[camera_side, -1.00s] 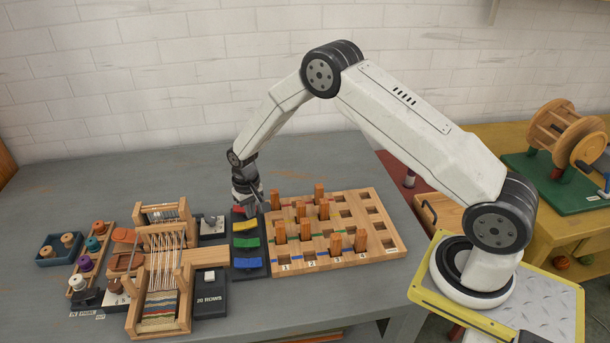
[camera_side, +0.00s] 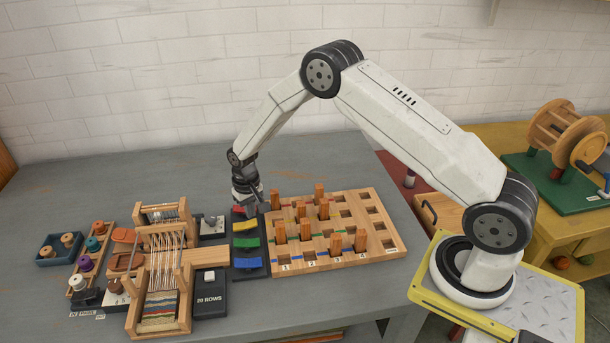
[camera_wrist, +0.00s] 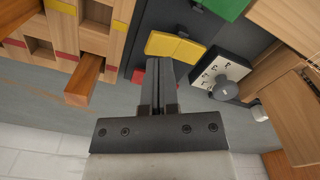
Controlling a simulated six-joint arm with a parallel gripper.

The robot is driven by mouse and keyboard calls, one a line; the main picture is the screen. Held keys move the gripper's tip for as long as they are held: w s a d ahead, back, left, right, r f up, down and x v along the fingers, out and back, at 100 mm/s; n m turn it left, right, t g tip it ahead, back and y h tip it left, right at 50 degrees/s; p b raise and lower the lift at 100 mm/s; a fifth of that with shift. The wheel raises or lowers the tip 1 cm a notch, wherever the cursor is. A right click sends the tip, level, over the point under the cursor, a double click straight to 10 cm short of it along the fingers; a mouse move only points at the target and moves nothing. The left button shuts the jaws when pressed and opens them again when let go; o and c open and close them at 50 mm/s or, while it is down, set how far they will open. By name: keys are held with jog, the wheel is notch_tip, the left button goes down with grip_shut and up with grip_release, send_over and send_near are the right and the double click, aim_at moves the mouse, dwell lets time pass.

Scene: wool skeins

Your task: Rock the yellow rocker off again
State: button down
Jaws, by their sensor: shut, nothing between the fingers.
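The yellow rocker (camera_side: 244,226) is on a dark strip, between the red rocker (camera_side: 238,211) and the green rocker (camera_side: 246,242). In the wrist view the yellow rocker (camera_wrist: 176,46) shows a crease across its middle; I cannot tell which end is down. My gripper (camera_side: 252,207) points down over the red end of the strip, shut and empty. In the wrist view its fingertips (camera_wrist: 158,62) lie just short of the yellow rocker and hide part of the red rocker (camera_wrist: 138,75). Whether they touch anything is unclear.
A wooden peg board (camera_side: 385,250) with several upright orange pegs stands close on the right. A small loom (camera_side: 188,285) and a black box with a knob (camera_side: 212,226) are on the left. A blue rocker (camera_side: 248,262) ends the strip. The table behind is clear.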

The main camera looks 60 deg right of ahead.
aim_at(252, 222)
jog(key=shift+f, duration=1.4)
dwell(1.4)
jog(key=shift+r, duration=3.5)
jog(key=shift+s+r, duration=0.3)
jog(key=shift+r, duration=0.15)
jog(key=s+a+r+n+t, duration=0.1)
jog(key=s+r, duration=0.4)
jog(key=s, duration=0.7)
jog(key=s+a+r+n+t, duration=0.1)
jog(key=s+r+n, duration=0.1)
jog(key=s+r, duration=0.4)
jog(key=s, duration=0.5)
jog(key=shift+s+a+r+t, duration=0.2)
jog(key=shift+s+r+t, duration=0.05)
jog(key=shift+s+t, duration=0.1)
